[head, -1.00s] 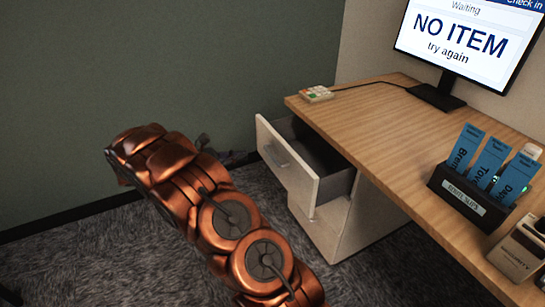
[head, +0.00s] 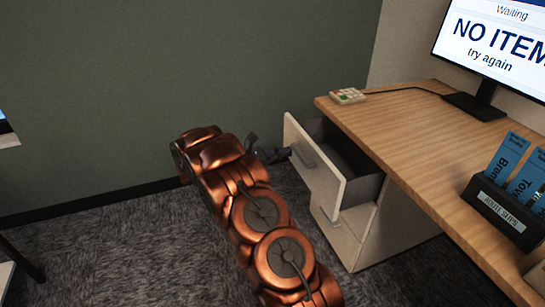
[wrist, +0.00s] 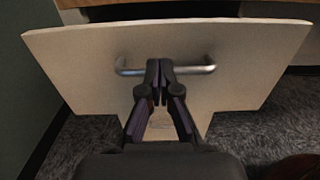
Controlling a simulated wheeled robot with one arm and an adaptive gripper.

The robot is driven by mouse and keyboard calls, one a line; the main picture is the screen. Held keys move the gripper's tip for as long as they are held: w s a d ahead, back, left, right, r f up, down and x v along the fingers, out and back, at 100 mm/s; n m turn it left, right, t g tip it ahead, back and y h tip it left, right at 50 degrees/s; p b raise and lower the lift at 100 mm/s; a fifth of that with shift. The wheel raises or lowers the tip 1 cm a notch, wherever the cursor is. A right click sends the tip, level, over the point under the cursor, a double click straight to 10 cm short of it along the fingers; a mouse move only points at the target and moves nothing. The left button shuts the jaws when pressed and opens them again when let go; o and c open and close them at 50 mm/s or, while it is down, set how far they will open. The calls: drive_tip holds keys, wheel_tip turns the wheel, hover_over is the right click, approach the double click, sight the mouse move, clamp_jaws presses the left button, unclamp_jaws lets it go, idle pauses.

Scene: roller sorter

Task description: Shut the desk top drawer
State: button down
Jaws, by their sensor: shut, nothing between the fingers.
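The top drawer (head: 314,165) of the desk (head: 430,130) stands pulled out, with its dark inside showing in the head view. Its pale front (wrist: 230,55) fills much of the wrist view, with a metal bar handle (wrist: 195,70) across it. My gripper (wrist: 159,66) is shut and empty, its fingertips in front of the middle of the handle. I cannot tell whether they touch it. In the head view my gripper (head: 285,154) is small and partly hidden behind my copper-coloured arm, close to the drawer front.
A lower drawer (head: 340,235) is below the top one. On the desk are a small keypad (head: 347,96), a monitor (head: 500,40) reading "NO ITEM" and a holder of route slips (head: 500,212). A green wall (head: 200,70) stands behind. Carpet (head: 120,245) is clear at left.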

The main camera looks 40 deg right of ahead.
sight(306, 147)
drive_tip(key=shift+x, duration=2.8)
